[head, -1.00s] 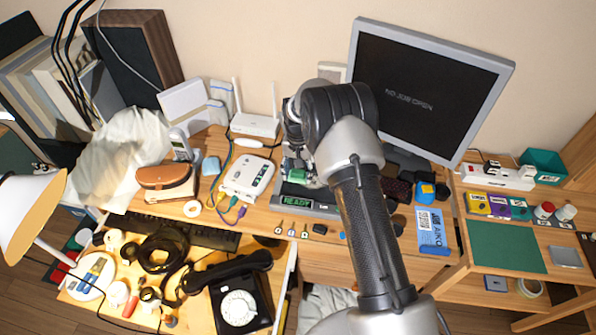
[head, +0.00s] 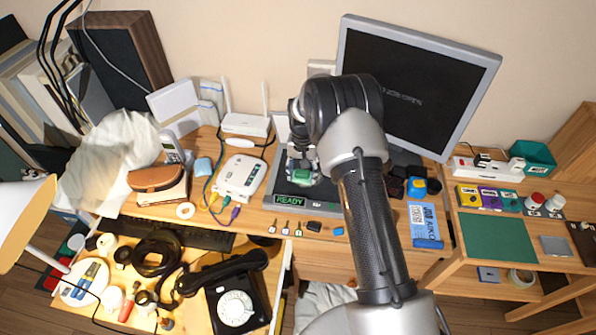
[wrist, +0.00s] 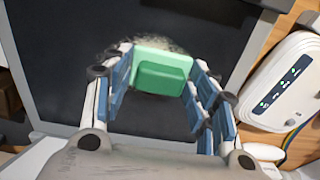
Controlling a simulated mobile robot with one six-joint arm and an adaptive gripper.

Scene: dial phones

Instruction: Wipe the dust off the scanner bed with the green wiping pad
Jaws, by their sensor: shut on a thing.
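The green wiping pad (wrist: 160,74) is held between the fingers of my gripper (wrist: 160,85), which is shut on it. In the head view the pad (head: 301,176) shows below the wrist, over the scanner. The scanner bed (wrist: 85,50) is a dark flat panel in a grey frame; its front display (head: 290,200) reads READY. A greyish fuzzy dust patch (wrist: 150,42) shows along the far edge of the pad on the bed. My arm hides part of the scanner in the head view. Whether the pad touches the bed is hard to tell.
A white router box (head: 240,176) with cables stands close left of the scanner. A monitor (head: 415,90) stands behind right. Small keys and tags (head: 287,229) lie in front. An open drawer with a black dial phone (head: 237,300) is at lower left.

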